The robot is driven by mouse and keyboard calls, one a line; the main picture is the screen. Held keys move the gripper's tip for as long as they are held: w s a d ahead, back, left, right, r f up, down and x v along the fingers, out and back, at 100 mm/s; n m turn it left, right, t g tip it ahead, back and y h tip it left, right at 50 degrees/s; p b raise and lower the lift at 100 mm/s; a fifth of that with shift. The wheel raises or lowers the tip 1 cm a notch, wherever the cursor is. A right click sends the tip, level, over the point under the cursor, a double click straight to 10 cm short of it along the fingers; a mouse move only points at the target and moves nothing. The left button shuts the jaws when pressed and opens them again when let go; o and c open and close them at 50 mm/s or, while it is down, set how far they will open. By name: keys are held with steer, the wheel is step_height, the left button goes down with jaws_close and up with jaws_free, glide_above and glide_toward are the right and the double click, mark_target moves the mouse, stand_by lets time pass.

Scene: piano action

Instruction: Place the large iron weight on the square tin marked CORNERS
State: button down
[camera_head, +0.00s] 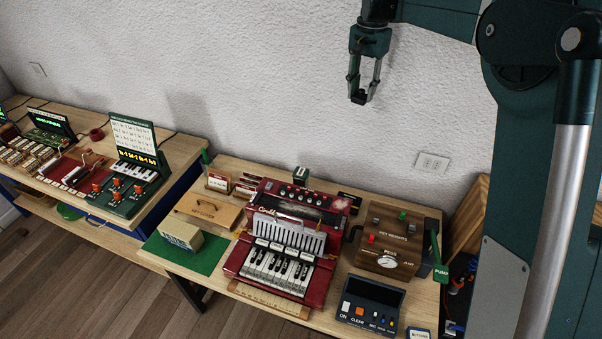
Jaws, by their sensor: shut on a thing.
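My gripper (361,97) hangs high in front of the white wall, fingers pointing down, well above the table. Its fingertips are closed on a small dark block, which looks like the iron weight; the fingers hide part of it. I cannot read CORNERS on any tin. A small dark square container (301,174) with a pale label stands behind the red accordion. Another small labelled box (420,333) is cut off at the bottom edge of the view. I cannot tell which, if either, is the square tin.
The table holds a red accordion (285,248), a wooden box with a dial (394,243), a dark button console (370,304), a handled wooden box (208,208) and a beige block (181,234) on a green mat (205,257). A second bench stands left. The air around my gripper is clear.

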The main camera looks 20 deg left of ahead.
steer(key=s+a+f+n, duration=0.1)
steer(key=s+a+f, duration=0.1)
steer(key=a+f, duration=0.8)
steer(key=s+a+f+n, duration=0.2)
steer(key=a+f, duration=0.7)
steer(key=f, duration=0.6)
steer(key=shift+s+a+f+b, duration=0.15)
steer(key=shift+a+f+b, duration=0.1)
steer(key=shift+a+b, duration=0.15)
steer(key=shift+f, duration=0.1)
glide_above(302, 171)
steer(key=shift+a+f, duration=0.1)
steer(key=shift+f, duration=2.95)
steer(key=shift+f, duration=0.1)
steer(key=shift+f+p, duration=0.3)
steer(key=shift+f, duration=1.45)
steer(key=shift+f, duration=0.15)
